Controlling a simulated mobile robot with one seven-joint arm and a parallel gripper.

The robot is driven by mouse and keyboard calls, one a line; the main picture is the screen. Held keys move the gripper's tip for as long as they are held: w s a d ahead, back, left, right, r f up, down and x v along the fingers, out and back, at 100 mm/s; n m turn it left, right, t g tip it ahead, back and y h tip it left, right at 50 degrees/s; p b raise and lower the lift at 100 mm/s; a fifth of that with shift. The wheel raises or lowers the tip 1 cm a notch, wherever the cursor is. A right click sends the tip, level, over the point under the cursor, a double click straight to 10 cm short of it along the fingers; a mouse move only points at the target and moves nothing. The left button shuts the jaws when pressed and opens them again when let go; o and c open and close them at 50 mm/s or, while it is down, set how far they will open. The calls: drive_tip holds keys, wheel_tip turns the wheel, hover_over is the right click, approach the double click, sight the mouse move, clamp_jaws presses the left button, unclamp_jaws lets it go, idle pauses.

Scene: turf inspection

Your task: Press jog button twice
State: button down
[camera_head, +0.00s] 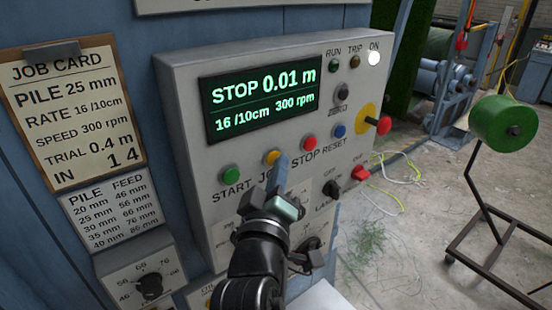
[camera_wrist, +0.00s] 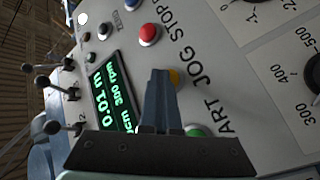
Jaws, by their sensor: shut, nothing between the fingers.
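The yellow jog button (camera_head: 271,157) sits on the grey control panel (camera_head: 190,130), between the green start button (camera_head: 231,174) and the red stop button (camera_head: 308,143). My gripper (camera_head: 280,162) is shut and empty, its fingertips at the jog button's lower right edge in the head view. In the wrist view my gripper (camera_wrist: 160,76) partly covers the jog button (camera_wrist: 175,78). I cannot tell whether the tips touch it. The display (camera_head: 262,101) reads STOP 0.01 m, 16/10cm, 300 rpm.
The blue reset button (camera_head: 340,131) and a red emergency knob on yellow (camera_head: 384,125) are to the right. The white ON lamp (camera_head: 374,58) is lit. A job card (camera_head: 72,115) hangs at the left. A green reel (camera_head: 503,123) stands on the right.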

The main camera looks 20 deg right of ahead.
drive_tip(key=shift+s+d, duration=0.2)
drive_tip(key=shift+s, duration=0.5)
drive_tip(key=shift+s+d+p, duration=0.3)
drive_tip(key=shift+s+p, duration=0.1)
drive_tip(key=shift+s, duration=0.4)
drive_tip(key=shift+s+d+p, duration=0.3)
drive_tip(key=shift+s+p, duration=0.1)
drive_tip(key=shift+s, duration=0.4)
drive_tip(key=shift+s+d+p, duration=0.3)
drive_tip(key=shift+s+p, duration=0.1)
drive_tip(key=shift+s, duration=0.4)
drive_tip(key=a+r+m+t+y+b, duration=0.25)
drive_tip(key=a+r+t+b, duration=0.35)
drive_tip(key=r, duration=0.8)
drive_tip(key=s+a+r+m+t+y, duration=0.2)
drive_tip(key=s+a+r+t+y, duration=0.2)
drive_tip(key=s+a+r, duration=0.5)
wheel_tip(320, 180, up, 4)
drive_tip(key=shift+s+a+r+t+y, duration=0.1)
drive_tip(key=shift+s+a+t+y, duration=0.35)
drive_tip(key=shift+y, duration=0.4)
drive_tip(key=shift+d, duration=0.1)
